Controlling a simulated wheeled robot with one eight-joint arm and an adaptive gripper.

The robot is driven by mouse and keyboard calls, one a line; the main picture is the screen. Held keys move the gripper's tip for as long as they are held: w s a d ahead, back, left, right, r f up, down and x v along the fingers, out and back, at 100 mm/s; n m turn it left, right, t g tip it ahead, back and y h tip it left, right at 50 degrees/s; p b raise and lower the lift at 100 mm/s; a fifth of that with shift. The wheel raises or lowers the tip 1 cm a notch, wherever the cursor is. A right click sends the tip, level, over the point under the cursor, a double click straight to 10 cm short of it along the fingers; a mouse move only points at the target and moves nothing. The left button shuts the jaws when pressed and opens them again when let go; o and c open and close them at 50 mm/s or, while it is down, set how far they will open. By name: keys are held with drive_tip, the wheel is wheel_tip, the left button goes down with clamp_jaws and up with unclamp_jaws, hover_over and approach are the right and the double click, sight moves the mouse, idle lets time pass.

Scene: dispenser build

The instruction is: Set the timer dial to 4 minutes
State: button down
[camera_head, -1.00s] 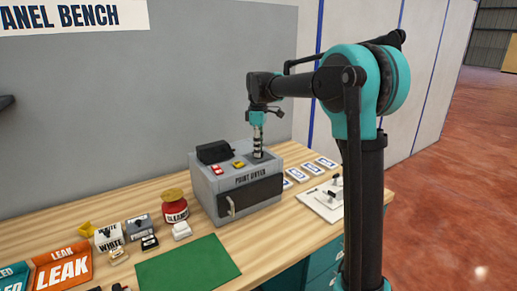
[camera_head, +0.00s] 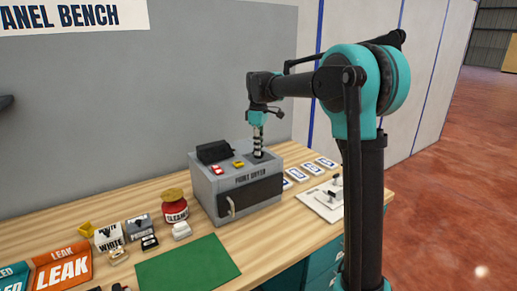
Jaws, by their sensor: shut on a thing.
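The grey paint dryer box (camera_head: 207,190) stands on the wooden bench, with a dark front door (camera_head: 250,196) and a handle at its left. Its top carries a red switch (camera_head: 217,170) and a yellow switch (camera_head: 238,164). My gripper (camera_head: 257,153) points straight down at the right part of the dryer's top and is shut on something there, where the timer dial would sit. The dial itself is hidden by my fingers, so its setting cannot be read.
A black object (camera_head: 214,152) lies on the dryer's top at the back left. A red jar (camera_head: 175,211), small labelled containers (camera_head: 109,237) and a green mat (camera_head: 188,267) are to the left. Cards (camera_head: 313,168) and a white panel with levers (camera_head: 322,205) lie to the right.

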drive_tip(key=m, duration=0.4)
drive_tip(key=shift+m, duration=1.5)
drive_tip(key=c, duration=1.6)
unclamp_jaws()
wheel_tip(320, 180, up, 12)
drive_tip(key=shift+r, duration=0.1)
